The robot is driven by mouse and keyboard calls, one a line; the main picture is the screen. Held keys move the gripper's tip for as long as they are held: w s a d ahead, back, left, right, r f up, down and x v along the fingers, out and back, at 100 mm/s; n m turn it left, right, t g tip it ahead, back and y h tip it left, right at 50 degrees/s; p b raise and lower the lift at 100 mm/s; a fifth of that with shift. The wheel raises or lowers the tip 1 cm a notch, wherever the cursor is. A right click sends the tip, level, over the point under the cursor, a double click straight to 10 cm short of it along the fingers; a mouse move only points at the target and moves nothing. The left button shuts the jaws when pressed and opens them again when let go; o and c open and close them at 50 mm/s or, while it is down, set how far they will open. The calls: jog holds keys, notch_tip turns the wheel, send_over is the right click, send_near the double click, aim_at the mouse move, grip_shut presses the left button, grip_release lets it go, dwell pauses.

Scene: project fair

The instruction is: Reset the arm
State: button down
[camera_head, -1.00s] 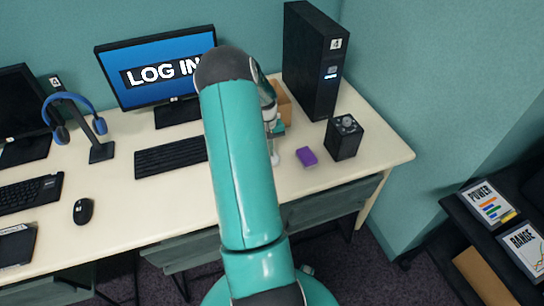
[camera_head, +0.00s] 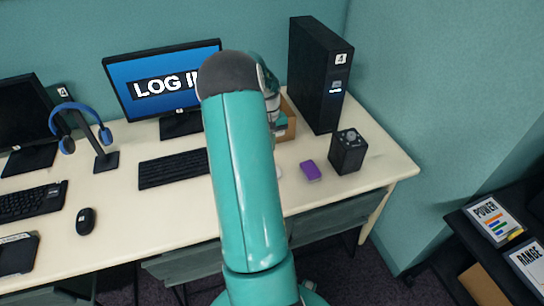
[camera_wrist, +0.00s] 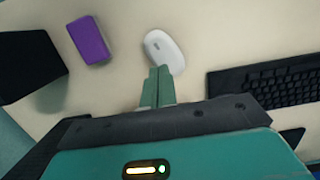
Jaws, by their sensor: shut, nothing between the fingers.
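My teal arm rises through the middle of the head view and bends over the desk (camera_head: 130,225). My gripper shows in the wrist view (camera_wrist: 157,86) with its two green fingers together and nothing between them. In the head view it is mostly hidden behind my arm. In the wrist view the fingertips point toward a white mouse (camera_wrist: 163,50); I cannot tell the gap between them. In the head view only a sliver of that mouse shows beside my arm. A purple block (camera_head: 311,171) lies on the desk to the right; it also shows in the wrist view (camera_wrist: 89,40).
A black box (camera_head: 348,151) and a black computer tower (camera_head: 318,80) stand at the right, with a cardboard box (camera_head: 287,122) behind my arm. A monitor (camera_head: 150,85), keyboard (camera_head: 172,168) and headphone stand (camera_head: 104,158) are left. A dark shelf stands at the lower right.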

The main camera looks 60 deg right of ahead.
jog(key=shift+w+d+r, duration=0.1)
jog(key=shift+d+r, duration=0.05)
jog(key=shift+r, duration=0.75)
jog(key=shift+w+d+r, duration=0.1)
jog(key=shift+w+r, duration=0.05)
jog(key=shift+r, duration=0.8)
jog(key=shift+w+d+r, duration=0.1)
jog(key=shift+d+r, duration=0.05)
jog(key=shift+r, duration=0.75)
